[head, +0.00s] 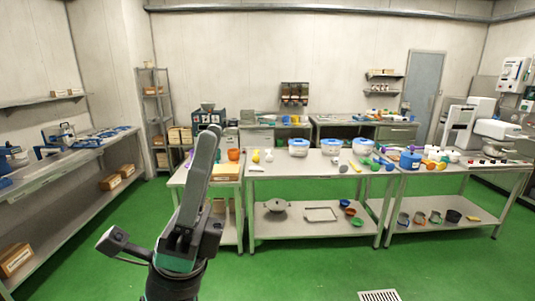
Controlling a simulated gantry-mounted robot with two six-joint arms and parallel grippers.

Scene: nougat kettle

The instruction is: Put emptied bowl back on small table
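A small orange bowl or cup (234,154) appears at the back of that table. I cannot tell which bowl was emptied. My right gripper is out of view.
The long steel table (285,169) right of the small table carries blue-lidded tubs (298,147) and utensils. A bench (60,171) runs along the left wall. Green floor (300,270) in front is clear, with a drain grate (379,295).

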